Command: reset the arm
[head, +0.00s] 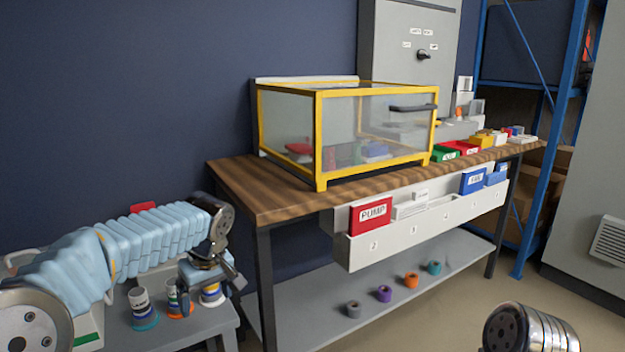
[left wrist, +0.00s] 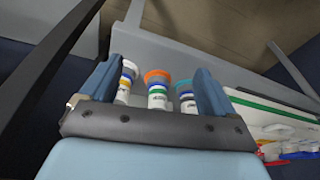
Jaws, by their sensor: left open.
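My left arm, in a pale blue sleeve, reaches in from the left in the head view. My left gripper (head: 214,279) points downward over the right end of a low grey side table (head: 190,330). In the left wrist view my left gripper (left wrist: 155,82) has its two blue fingers wide apart with nothing clamped between them. Several white containers with coloured bands stand below, including a teal-based one (head: 142,306), an orange-based one (head: 177,300) and one partly hidden by the gripper (head: 212,296). My right gripper is not in view.
A wooden workbench (head: 240,182) carries a yellow-framed clear case (head: 318,140). A white tray on its front holds a red PUMP box (head: 370,215) and blue boxes (head: 473,181). Coloured rings lie on the lower shelf (head: 330,322). A blue rack (head: 530,215) stands at right.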

